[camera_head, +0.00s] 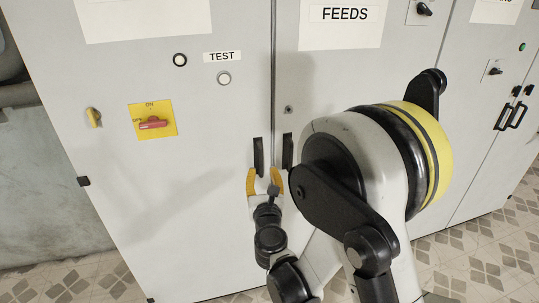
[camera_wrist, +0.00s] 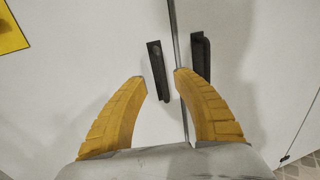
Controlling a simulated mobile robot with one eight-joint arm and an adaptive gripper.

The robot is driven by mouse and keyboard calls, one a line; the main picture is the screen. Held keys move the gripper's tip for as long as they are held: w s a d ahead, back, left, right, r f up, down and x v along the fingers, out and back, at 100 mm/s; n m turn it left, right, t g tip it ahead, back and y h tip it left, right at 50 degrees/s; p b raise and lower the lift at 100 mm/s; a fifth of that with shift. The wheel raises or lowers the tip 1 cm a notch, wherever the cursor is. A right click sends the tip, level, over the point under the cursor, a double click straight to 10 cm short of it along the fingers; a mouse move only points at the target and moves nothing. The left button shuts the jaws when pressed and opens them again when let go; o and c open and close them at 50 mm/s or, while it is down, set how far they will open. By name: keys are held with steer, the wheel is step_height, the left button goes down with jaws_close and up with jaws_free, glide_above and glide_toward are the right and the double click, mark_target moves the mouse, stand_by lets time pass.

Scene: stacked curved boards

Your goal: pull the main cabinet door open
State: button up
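The grey cabinet has a left door (camera_head: 200,120) with a TEST label and a right door (camera_head: 340,85) with a FEEDS label. A dark upright handle (camera_head: 258,155) is on the left door beside the seam; it also shows in the wrist view (camera_wrist: 158,71). A second dark handle (camera_head: 288,150) is on the right door, also in the wrist view (camera_wrist: 200,56). My gripper (camera_head: 263,172) is open, its yellow fingers pointing at the left handle. In the wrist view, the handle's lower part lies between the fingertips (camera_wrist: 162,77). Contact cannot be told. Both doors look shut.
A red rotary switch on a yellow plate (camera_head: 152,121) is on the left door. More cabinet doors with dark handles (camera_head: 511,115) stand at the right. The patterned tile floor (camera_head: 470,260) is clear at lower right. A grey-green wall (camera_head: 45,190) is at the left.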

mark_target(261, 156)
steer(key=w, duration=0.3)
steer(key=w+b, duration=0.1)
steer(key=w, duration=0.5)
steer(key=shift+a, duration=0.35)
steer(key=shift+w, duration=0.5)
jaws_close()
